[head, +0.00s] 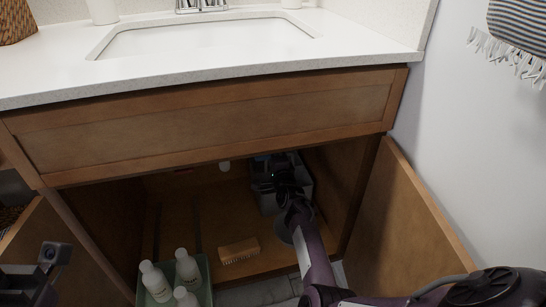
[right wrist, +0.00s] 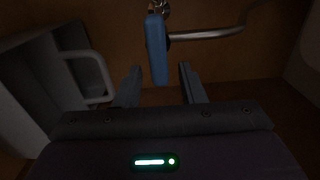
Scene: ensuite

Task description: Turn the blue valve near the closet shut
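The blue valve handle (right wrist: 156,50) hangs upright in the right wrist view, with a metal fitting above it and a metal pipe running off to the right. My right gripper (right wrist: 160,86) is open, one finger on either side of the handle's lower end. I see a gap on each side and no clear contact. In the head view my right gripper (head: 279,165) is inside the open cabinet under the sink, and the valve is hidden there.
A grey caddy (head: 268,202) stands under my right arm; its handle (right wrist: 98,78) is left of the gripper. A brush (head: 239,251) and a green bin (head: 205,270) with white bottles are at the cabinet's front. The open right door (head: 405,215) flanks my arm.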

